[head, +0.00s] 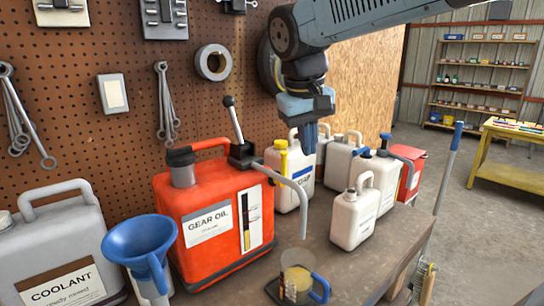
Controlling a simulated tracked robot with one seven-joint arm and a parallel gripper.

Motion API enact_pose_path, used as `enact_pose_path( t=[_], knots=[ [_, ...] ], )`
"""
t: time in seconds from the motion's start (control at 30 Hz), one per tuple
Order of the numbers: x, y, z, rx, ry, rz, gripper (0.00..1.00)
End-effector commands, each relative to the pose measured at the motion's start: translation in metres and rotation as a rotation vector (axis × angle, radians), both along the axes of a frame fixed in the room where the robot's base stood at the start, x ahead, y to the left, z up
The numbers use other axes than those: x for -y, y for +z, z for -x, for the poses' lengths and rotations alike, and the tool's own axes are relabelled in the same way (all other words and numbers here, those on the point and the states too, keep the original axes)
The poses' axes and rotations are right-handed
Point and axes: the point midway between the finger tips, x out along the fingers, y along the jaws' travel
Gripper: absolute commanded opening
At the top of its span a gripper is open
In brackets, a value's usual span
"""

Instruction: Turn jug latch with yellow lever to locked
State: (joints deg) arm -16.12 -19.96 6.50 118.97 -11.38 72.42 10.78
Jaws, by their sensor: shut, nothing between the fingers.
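A white jug (287,190) with a partly hidden label stands on the bench behind the orange gear oil can. A yellow upright piece (283,158) shows at its top left; it looks like the lever, but its exact setting cannot be told at this size. My gripper (309,147) points down with its blue fingers together and empty. In the picture the fingertips overlap the jug's right shoulder, right of the yellow piece. Whether they touch the jug cannot be told. The latch body is not clearly visible.
The orange gear oil can (212,222), with a black-knobbed lever (234,122) and grey spout, stands left in front. Several white jugs (354,215) and a red can (411,172) stand right. A blue funnel (140,245), coolant jug (62,255) and clear cup (297,285) are nearer.

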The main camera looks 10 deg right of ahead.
Motion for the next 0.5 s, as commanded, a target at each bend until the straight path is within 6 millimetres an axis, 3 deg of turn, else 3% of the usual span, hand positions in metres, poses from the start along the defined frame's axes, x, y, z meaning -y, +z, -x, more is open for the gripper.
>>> enact_pose_path(
  t=[0.03,0.3,0.5],
  knots=[
    [-0.018,0.005,-0.011,-0.021,0.024,0.026,0.00],
    [-0.094,0.025,-0.045,-0.093,0.090,0.158,0.00],
    [-0.126,0.031,-0.055,-0.110,0.110,0.211,0.00]
  ],
)
